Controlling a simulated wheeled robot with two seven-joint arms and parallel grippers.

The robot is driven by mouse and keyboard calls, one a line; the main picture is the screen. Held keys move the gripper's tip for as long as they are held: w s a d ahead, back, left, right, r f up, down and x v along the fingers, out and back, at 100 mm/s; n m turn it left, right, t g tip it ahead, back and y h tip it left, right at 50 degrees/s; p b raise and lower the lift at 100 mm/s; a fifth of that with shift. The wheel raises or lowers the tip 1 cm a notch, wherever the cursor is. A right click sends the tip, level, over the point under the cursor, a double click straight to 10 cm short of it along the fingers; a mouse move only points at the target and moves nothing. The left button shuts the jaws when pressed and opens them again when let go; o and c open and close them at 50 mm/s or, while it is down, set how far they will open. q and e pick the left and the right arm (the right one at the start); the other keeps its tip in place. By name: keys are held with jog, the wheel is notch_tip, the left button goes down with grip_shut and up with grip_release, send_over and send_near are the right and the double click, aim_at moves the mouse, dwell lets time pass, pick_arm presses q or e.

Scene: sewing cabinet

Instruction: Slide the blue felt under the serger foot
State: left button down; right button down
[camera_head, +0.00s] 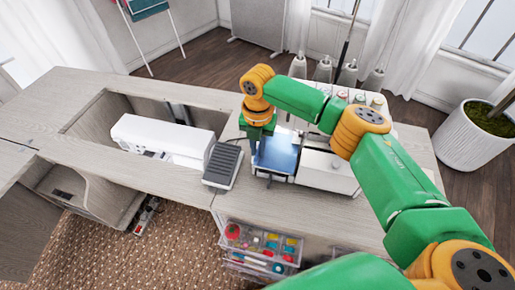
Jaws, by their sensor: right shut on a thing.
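The blue felt (277,153) is a flat blue piece at the front left of the white serger (328,171), lit by a bright light. My right arm reaches over the serger from the right. My right gripper (259,138) points down at the felt's left edge and is shut on the felt. The gripper's fingertips are small and partly hidden. The serger foot cannot be made out; the felt and my arm cover that area. My left gripper is not in view.
A white sewing machine (165,139) lies in the cabinet opening at left. A grey ridged foot pedal (223,165) sits on the wooden top (185,183) just left of the felt. Thread cones (323,70) stand behind the serger. A clear drawer box (262,246) is below the front edge.

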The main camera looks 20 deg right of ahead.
jog(key=shift+s+d+f+p, duration=0.15)
jog(key=shift+p, duration=0.3)
dwell(0.3)
jog(key=c, duration=0.8)
grip_release()
jog(key=shift+c, duration=0.2)
